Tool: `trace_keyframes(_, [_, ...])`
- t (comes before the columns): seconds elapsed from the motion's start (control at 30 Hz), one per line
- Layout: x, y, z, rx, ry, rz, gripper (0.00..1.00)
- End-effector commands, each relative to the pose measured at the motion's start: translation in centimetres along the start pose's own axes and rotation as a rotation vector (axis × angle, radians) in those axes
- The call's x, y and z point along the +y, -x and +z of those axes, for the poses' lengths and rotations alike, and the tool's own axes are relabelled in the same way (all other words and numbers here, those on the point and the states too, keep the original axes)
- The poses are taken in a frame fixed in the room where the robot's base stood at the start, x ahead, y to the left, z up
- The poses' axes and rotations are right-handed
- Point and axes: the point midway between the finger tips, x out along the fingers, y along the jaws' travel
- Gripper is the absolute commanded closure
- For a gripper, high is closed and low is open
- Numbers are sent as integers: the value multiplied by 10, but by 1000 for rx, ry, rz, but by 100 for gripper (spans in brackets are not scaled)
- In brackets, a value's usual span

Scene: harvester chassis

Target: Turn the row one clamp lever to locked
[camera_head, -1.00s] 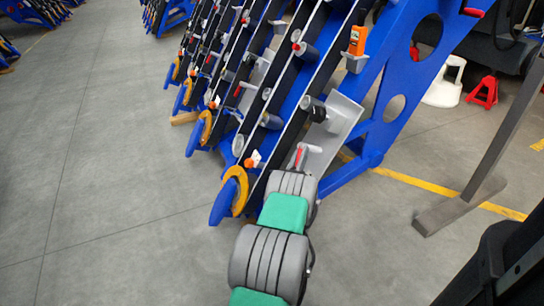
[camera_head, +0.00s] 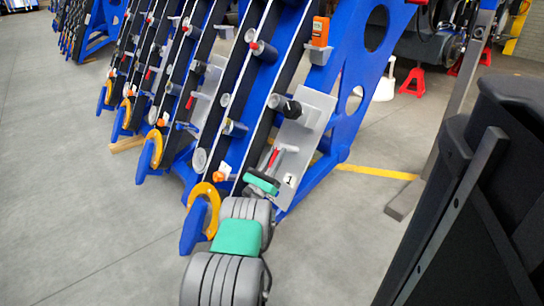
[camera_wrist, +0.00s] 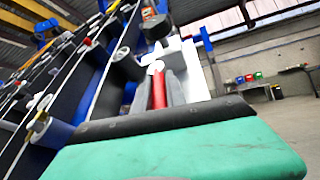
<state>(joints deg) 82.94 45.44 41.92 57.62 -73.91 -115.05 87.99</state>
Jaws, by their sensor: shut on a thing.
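The red clamp lever (camera_head: 273,158) is at the lower end of a light grey plate (camera_head: 317,115) that carries a label "1" (camera_head: 290,181). My gripper (camera_head: 277,154) reaches up to it from below, and its fingers partly hide it. In the wrist view the red lever (camera_wrist: 158,92) lies between the two grey fingers of my gripper (camera_wrist: 163,76), which are shut on it. The lever points along the fingers. The lever's pivot and any lock marking are not clear.
A black knob on a cylinder (camera_head: 288,107) sits just above on the plate. An orange device (camera_head: 320,32) is higher up. Blue row arms with yellow hooks (camera_head: 204,200) stand to the left. A dark bin-like object (camera_head: 480,200) is at right. The left floor is clear.

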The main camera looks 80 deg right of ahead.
Motion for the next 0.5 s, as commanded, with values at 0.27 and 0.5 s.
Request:
trace_keyframes(0.27, [1, 0, 2, -3, -4, -2, 100])
trace_keyframes(0.5, [5, 2, 4, -3, -9, 5, 65])
